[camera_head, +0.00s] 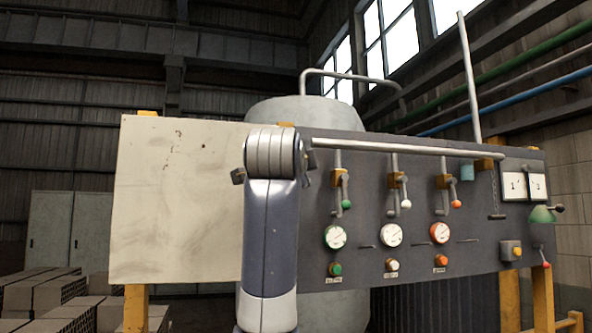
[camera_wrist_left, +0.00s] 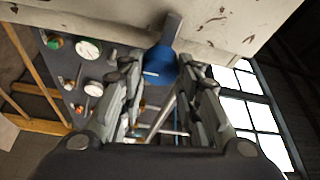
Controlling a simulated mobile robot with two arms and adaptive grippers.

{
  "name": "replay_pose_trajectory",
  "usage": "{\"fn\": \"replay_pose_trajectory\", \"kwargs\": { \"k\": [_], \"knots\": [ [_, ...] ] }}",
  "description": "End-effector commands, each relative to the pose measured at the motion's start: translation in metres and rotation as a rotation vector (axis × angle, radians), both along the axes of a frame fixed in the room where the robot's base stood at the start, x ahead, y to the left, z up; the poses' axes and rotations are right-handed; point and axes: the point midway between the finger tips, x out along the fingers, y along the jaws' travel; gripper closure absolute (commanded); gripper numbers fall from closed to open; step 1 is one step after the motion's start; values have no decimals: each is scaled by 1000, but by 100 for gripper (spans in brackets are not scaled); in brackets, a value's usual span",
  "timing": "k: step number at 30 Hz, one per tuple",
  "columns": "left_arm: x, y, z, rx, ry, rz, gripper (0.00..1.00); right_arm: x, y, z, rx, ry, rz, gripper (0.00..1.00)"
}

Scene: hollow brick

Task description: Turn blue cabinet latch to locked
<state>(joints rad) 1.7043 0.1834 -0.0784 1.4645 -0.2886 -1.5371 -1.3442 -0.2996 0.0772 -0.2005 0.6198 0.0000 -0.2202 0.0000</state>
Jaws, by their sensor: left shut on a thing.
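The blue cabinet latch (camera_wrist_left: 159,72) shows in the left wrist view between my left gripper's fingers, beside the pale door panel (camera_wrist_left: 235,22). My left gripper (camera_wrist_left: 162,80) is shut on it, one finger on each side. A grey bar sticks up from the blue part toward the panel. In the head view, my left arm stands in front of the seam between the pale panel (camera_head: 180,200) and the dark control board (camera_head: 415,265). It hides the latch and most of the gripper. My right gripper is not in view.
The dark board carries levers, gauges (camera_head: 391,235), coloured buttons and a grey rail (camera_head: 410,147) running right from near my wrist. A green lamp (camera_head: 542,214) juts out at the right. A pale tank (camera_head: 305,112) stands behind, and stacked hollow bricks (camera_head: 45,290) lie lower left.

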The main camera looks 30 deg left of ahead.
Motion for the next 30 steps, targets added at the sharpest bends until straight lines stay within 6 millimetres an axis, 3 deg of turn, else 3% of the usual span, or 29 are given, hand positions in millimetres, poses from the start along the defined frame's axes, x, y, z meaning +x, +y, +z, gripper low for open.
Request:
{"fn": "replay_pose_trajectory", "kwargs": {
  "k": [14,15,18,30],
  "knots": [
    [-1,2,2,13,6,4,93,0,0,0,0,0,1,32],
    [-1,2,2,13,6,4,67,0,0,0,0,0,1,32],
    [-1,2,2,13,7,4,49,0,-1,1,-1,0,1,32],
    [-5,-2,1,12,6,1,49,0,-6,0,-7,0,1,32]
  ]
}}
